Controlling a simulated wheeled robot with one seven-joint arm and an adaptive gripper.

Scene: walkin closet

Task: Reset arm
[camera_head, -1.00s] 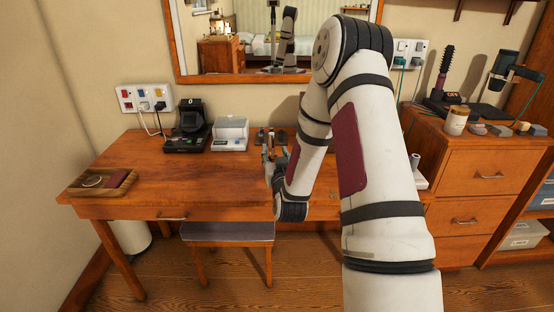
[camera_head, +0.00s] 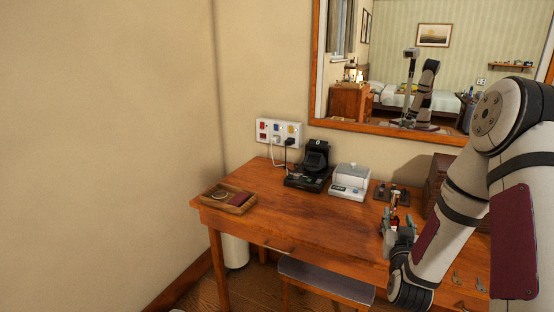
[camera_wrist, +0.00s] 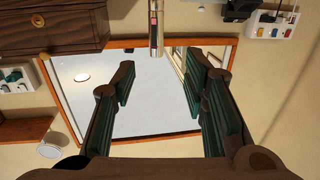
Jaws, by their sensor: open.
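My gripper (camera_head: 392,218) is over the right part of the wooden desk (camera_head: 290,215), in front of a dark small holder (camera_head: 385,188). In the wrist view my gripper (camera_wrist: 160,90) shows its two dark, green-padded fingers spread wide, with nothing held between them. The wrist picture is upside down. A slim tube with a reddish band (camera_wrist: 155,35) shows at its top middle, beyond the fingers. My arm is bent at the right of the head view and hides part of the desk's right side.
A wooden tray (camera_head: 214,204), a black device (camera_head: 312,165) and a white device (camera_head: 350,182) stand on the desk. A brown drawer box (camera_wrist: 55,25) is near the gripper. A mirror (camera_head: 385,118) hangs behind. A stool (camera_head: 325,283) is below. The desk's front middle is clear.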

